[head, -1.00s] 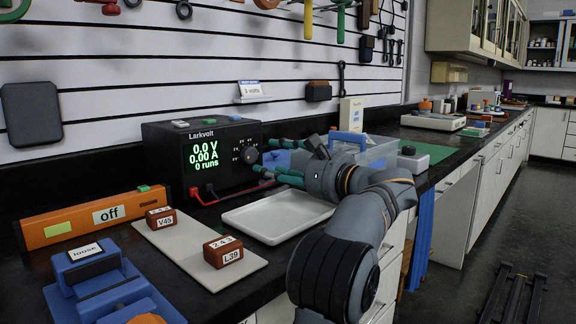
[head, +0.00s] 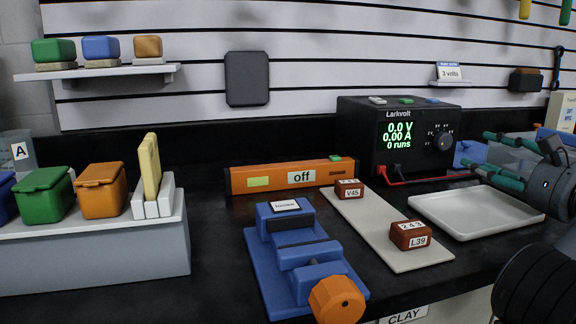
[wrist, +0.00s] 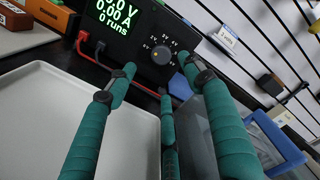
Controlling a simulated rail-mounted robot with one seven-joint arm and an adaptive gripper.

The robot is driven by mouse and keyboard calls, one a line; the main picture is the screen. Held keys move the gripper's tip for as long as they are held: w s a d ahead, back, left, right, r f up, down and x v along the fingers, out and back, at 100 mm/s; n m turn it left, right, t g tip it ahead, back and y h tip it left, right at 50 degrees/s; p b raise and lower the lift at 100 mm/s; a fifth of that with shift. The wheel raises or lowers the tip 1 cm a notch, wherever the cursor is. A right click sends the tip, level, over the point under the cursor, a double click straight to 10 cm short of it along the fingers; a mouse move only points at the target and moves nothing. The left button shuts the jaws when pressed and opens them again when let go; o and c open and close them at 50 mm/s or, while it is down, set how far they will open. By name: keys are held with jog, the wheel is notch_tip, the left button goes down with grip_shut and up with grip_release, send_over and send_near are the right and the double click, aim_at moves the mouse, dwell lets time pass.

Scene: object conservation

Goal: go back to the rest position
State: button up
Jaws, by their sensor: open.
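My gripper (head: 487,154) has teal fingers and is at the right edge of the head view, beyond the right front of the black Larkvolt power supply (head: 370,145). Its fingers are spread open with nothing between them, and they point left toward the supply's right side. Part of my arm is cut off at the lower right. In the wrist view, the teal fingers (wrist: 150,78) reach up toward the supply's dial (wrist: 162,55), with the white tray (wrist: 60,120) below at the left. I cannot tell if any finger touches the supply.
The white tray (head: 470,222) is empty. A pale board (head: 375,225) carries two red-brown blocks (head: 410,235). A blue vise-like device (head: 300,260) with an orange knob, an orange bar marked off (head: 290,177), and green and orange bins (head: 100,190) stand further left. Red and black leads leave the supply.

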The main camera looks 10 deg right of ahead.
aim_at(445, 142)
jog(key=w, duration=1.1)
jog(key=shift+w+a+f, duration=0.1)
jog(key=shift+a, duration=0.1)
